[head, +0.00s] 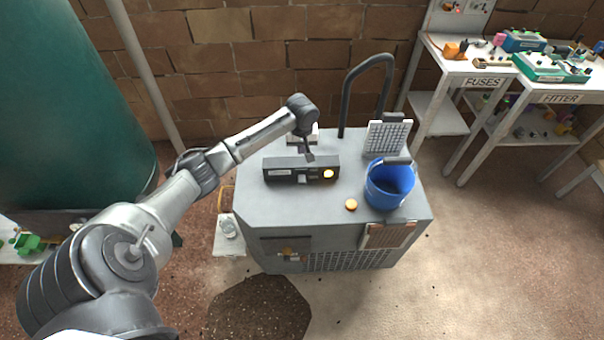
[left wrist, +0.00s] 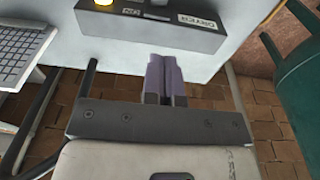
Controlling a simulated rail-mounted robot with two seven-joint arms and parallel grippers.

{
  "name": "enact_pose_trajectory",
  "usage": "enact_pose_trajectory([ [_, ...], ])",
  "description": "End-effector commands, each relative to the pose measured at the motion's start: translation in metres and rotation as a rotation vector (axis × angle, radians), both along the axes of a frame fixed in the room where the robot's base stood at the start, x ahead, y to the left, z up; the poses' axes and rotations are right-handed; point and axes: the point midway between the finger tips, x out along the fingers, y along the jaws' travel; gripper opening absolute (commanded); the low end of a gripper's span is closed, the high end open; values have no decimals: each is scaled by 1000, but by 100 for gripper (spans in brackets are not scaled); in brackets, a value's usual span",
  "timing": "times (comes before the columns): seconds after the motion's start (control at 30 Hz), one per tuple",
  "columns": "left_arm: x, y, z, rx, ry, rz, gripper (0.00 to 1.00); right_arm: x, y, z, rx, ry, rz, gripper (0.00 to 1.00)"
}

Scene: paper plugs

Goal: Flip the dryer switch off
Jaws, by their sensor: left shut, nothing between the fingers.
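The dryer control box (head: 285,163) is a dark grey box on top of the grey cabinet, with a pale label and a glowing yellow lamp (head: 328,174) on its front. In the left wrist view the box (left wrist: 190,38) appears upside down, with a label reading DRYER (left wrist: 198,21) and the lamp (left wrist: 103,3) at the edge. The switch itself is too small to make out clearly. My left gripper (head: 309,157) points down at the back top edge of the box; its purple-grey fingers (left wrist: 163,60) are together and empty. Whether they touch the box is unclear. My right gripper is not in view.
A blue bucket (head: 388,187) and an orange-yellow button (head: 351,204) are on the grey cabinet (head: 275,212) right of the box. A grid panel (head: 388,138) and a black bent pipe (head: 345,95) stand behind. A green tank (head: 70,100) is left; white tables (head: 470,68) are right.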

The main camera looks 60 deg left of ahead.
Motion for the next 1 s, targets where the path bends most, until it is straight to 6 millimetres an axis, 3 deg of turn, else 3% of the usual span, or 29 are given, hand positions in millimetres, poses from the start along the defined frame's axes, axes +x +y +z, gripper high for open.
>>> enact_pose_trajectory([
  [0.33,0,1,-13,-1,2,-1,0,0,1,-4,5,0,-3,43],
  [0.8,5,9,-97,-1,2,-2,0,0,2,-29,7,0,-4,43],
  [1.0,1,2,-121,2,1,-5,0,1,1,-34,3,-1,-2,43],
])
